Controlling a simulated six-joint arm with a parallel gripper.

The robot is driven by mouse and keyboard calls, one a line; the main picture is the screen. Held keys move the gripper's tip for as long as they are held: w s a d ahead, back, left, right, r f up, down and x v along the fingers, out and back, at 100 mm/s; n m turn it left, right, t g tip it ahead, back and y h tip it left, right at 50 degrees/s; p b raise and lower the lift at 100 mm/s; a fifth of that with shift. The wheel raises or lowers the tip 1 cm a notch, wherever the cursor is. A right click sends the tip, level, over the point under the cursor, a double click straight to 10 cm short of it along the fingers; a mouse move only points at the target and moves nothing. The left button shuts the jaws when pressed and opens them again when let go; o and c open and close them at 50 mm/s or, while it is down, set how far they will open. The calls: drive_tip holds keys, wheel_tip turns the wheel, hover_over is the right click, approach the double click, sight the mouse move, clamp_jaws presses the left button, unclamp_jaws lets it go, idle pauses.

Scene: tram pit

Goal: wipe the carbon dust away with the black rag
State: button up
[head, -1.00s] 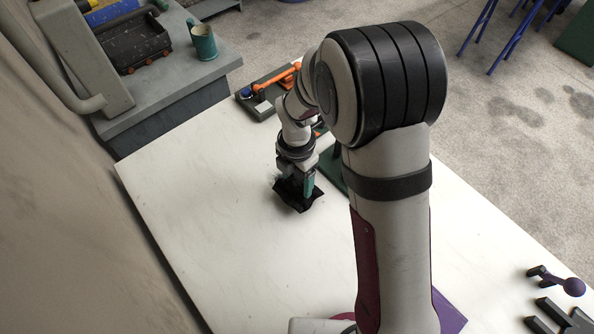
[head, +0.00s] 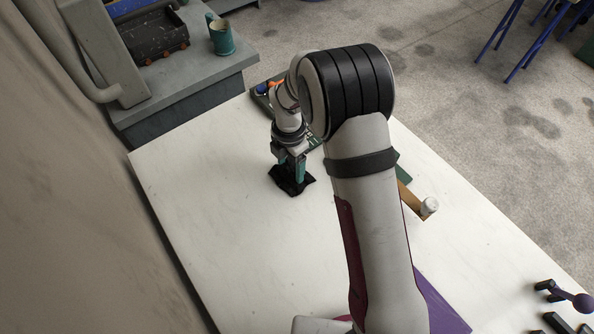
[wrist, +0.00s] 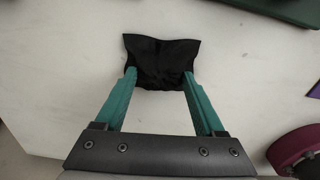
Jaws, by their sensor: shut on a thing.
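The black rag (head: 290,189) lies crumpled on the white tabletop (head: 215,215), left of my arm's upper link in the head view. My gripper (head: 291,177) has its green fingers pointing down, shut on the rag and pressing it at table level. In the wrist view the rag (wrist: 160,60) bunches between the two fingertips (wrist: 159,76), its far edge spread out past them. No distinct patch of carbon dust shows; only faint grey streaks mark the tabletop. Anything under the rag or behind my arm is hidden.
A dark green tray with orange and blue items (head: 268,86) sits at the table's far edge, partly behind my arm. A wooden piece with a white cylinder (head: 429,206) is right of my arm. The table's left side is clear.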

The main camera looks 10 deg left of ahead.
drive_tip(key=shift+w+a, duration=1.35)
drive_tip(key=shift+s+d, duration=3.55)
drive_tip(key=shift+d, duration=0.05)
drive_tip(key=shift+s+d+r, duration=0.15)
wheel_tip(320, 180, up, 8)
